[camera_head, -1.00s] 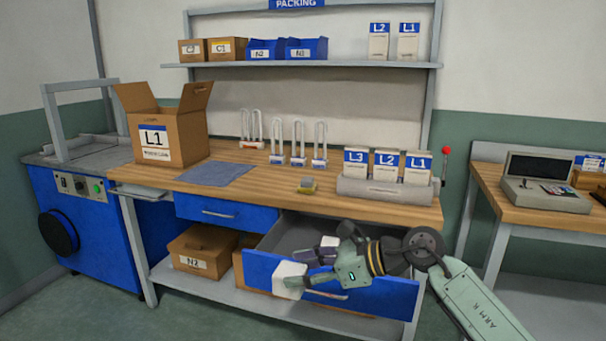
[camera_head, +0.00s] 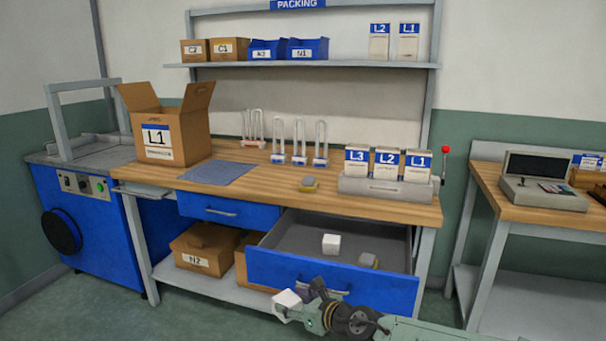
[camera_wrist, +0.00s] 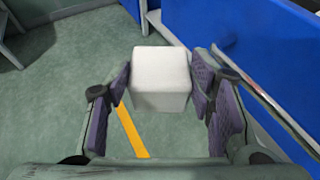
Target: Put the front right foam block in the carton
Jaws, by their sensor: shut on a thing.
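My gripper (camera_wrist: 160,88) is shut on a white foam block (camera_wrist: 160,75), with one finger pad on each side of it. In the head view the held block (camera_head: 287,301) is in front of the open blue drawer, low and outside it, and my gripper (camera_head: 296,298) partly shows there. A second white foam block (camera_head: 331,244) lies inside the open drawer (camera_head: 335,279). The open carton (camera_head: 172,138) labelled L1 stands on the workbench at the left, flaps up. Its inside is hidden from this angle.
The drawer front and its handle (camera_wrist: 265,100) are close to the right of my gripper in the wrist view. A blue mat (camera_head: 218,172) lies right of the carton.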

